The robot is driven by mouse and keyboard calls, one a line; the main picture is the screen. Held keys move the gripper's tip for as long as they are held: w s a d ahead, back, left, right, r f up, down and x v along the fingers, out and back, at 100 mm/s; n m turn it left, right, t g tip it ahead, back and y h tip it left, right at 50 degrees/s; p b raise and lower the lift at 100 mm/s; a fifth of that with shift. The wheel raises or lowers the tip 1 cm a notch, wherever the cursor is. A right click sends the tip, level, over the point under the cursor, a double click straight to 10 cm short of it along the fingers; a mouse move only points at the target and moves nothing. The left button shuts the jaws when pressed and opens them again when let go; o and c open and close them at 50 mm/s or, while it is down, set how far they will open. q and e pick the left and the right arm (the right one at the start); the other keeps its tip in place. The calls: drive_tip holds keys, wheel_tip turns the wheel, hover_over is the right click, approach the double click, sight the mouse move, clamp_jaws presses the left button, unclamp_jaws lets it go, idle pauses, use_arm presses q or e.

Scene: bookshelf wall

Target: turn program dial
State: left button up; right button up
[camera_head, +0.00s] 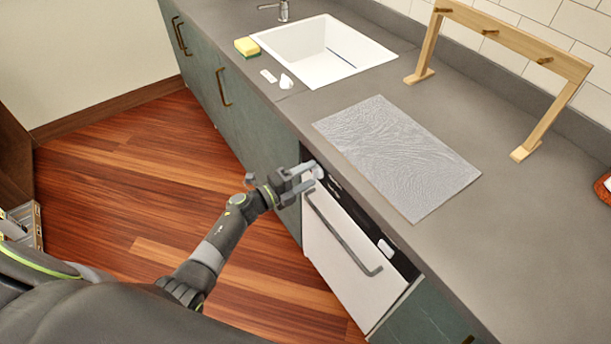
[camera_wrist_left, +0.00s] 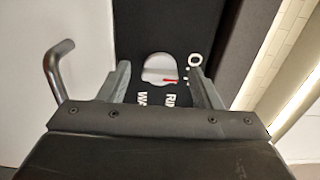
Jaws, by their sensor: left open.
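The program dial (camera_head: 318,172) is a pale round knob at the left end of the dishwasher's black control panel. In the left wrist view the dial (camera_wrist_left: 155,66) shows a red mark pointing right, with white lettering around it, partly hidden by my gripper. My left gripper (camera_head: 308,178) is open at the panel. In the left wrist view its fingertips (camera_wrist_left: 160,72) stand on either side of the dial, with a gap on the left and the right one closer. Contact cannot be told. My right gripper is not in view.
The white dishwasher door (camera_head: 335,262) with its grey bar handle (camera_head: 345,240) is below the panel. The grey counter (camera_head: 500,240) overhangs it, holding a textured mat (camera_head: 395,155), a sink (camera_head: 325,50), a sponge (camera_head: 247,47) and a wooden rack (camera_head: 515,40).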

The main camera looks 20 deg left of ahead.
use_arm(q)
drive_tip(key=b+v, duration=0.2)
drive_tip(key=v, duration=1.5)
drive_tip(key=shift+s, duration=0.2)
drive_tip(key=shift+a+f, duration=0.1)
drive_tip(key=shift+a, duration=0.05)
